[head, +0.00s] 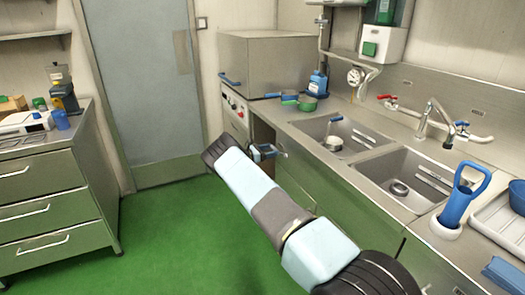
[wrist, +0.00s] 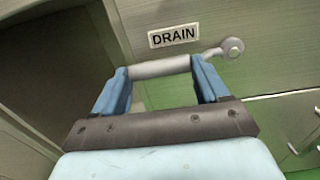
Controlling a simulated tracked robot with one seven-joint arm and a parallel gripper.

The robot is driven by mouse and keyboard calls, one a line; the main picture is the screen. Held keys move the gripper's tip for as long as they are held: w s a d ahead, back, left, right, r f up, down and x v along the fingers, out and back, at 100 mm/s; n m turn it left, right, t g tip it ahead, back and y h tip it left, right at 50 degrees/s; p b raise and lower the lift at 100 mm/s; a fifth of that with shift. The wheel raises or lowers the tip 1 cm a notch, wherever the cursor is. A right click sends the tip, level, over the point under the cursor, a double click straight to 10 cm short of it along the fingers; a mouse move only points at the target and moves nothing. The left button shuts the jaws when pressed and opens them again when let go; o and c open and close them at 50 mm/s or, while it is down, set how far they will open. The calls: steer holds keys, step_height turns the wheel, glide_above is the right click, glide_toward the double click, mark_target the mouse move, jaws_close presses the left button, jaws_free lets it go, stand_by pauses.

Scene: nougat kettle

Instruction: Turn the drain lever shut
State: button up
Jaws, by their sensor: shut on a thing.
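The drain lever (wrist: 160,68) is a pale grey bar in the wrist view, lying nearly level and rising slightly to the right. Its bent right end meets a round metal pivot (wrist: 233,47) on the cabinet front. A white label (wrist: 172,37) reading DRAIN is above the bar. My gripper, with two blue fingers, is shut on the lever's grip, one finger near each end of it. In the head view my gripper (head: 263,152) is at the front of the counter, below the sink edge; the lever there is too small to make out clearly.
A dark open recess (wrist: 50,60) is left of the lever in the wrist view. A double sink (head: 345,135) is in the counter beside my arm. A drawer cabinet (head: 50,190) stands at the left. The green floor (head: 165,235) between is clear.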

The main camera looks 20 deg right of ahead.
steer(key=shift+s+d+f, duration=0.2)
steer(key=shift+d+f, duration=0.05)
steer(key=shift+d, duration=0.15)
steer(key=o, duration=1.2)
steer(key=shift+c, duration=0.2)
steer(key=o, duration=0.3)
steer(key=shift+w+a+r, duration=0.1)
steer(key=shift+w+a, duration=0.05)
steer(key=shift+w, duration=0.05)
steer(key=shift+o, duration=0.2)
steer(key=s+a, duration=0.2)
steer(key=a, duration=1.1)
steer(key=shift+a, duration=0.35)
steer(key=shift+s, duration=0.1)
